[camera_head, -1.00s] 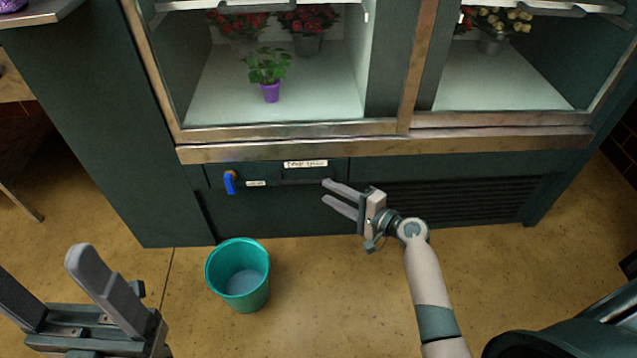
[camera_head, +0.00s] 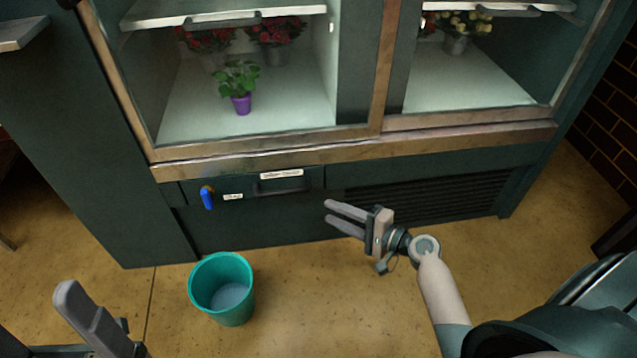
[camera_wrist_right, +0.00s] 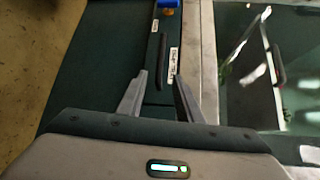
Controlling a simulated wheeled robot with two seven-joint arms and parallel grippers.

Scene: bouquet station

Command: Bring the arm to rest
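My right gripper (camera_head: 346,217) is in the middle of the head view, in front of the lower panel of a dark green flower cooler. Its two fingers are apart with nothing between them. In the right wrist view its fingers (camera_wrist_right: 160,97) also show apart and empty, with the panel's dark handle beyond them. My left gripper is at the lower left corner of the head view. One finger (camera_head: 88,312) shows there; the rest is cut off by the frame edge, so its opening cannot be told.
A teal bucket (camera_head: 222,289) with some water stands on the floor. The panel has a blue lever (camera_head: 207,197) and a dark handle (camera_head: 284,187). A purple pot with a green plant (camera_head: 240,88) stands inside the cooler. Floor right of the bucket is clear.

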